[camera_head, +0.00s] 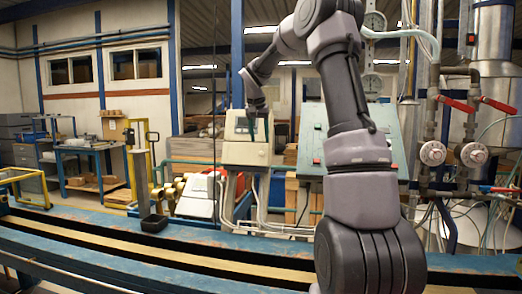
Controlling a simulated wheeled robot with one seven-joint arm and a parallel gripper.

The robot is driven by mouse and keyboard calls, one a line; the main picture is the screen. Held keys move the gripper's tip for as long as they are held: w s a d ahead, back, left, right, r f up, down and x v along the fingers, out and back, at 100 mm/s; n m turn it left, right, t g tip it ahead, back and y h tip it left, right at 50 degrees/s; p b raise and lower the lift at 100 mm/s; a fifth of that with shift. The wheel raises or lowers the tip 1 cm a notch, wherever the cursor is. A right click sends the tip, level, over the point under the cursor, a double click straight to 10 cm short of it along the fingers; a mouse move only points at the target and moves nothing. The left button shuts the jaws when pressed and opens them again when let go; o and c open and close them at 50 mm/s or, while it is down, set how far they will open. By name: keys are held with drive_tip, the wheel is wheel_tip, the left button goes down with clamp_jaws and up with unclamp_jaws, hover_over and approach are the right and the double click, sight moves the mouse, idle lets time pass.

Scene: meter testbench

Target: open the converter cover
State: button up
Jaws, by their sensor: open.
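The converter (236,153) is a beige box behind the blue rails, left of the middle of the picture. Its cover appears to be the upper front part (235,124); the box is small in view and I cannot make out any gap around it. My arm reaches from the lower right up and over to the left. My gripper (260,137) points down in front of the right side of the converter and hides part of it. Its jaws are open, with nothing seen between them. I cannot tell whether a finger touches the cover.
A green sloped panel (311,150) stands right of the converter, partly behind my arm. Pipes with red-handled valves (453,104) and round meters (432,153) stand at the right. Blue rails (150,245) cross the front.

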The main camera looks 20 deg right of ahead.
sight(261, 151)
drive_tip(key=x, duration=0.6)
drive_tip(key=shift+f, duration=0.1)
clamp_jaws()
idle(1.3)
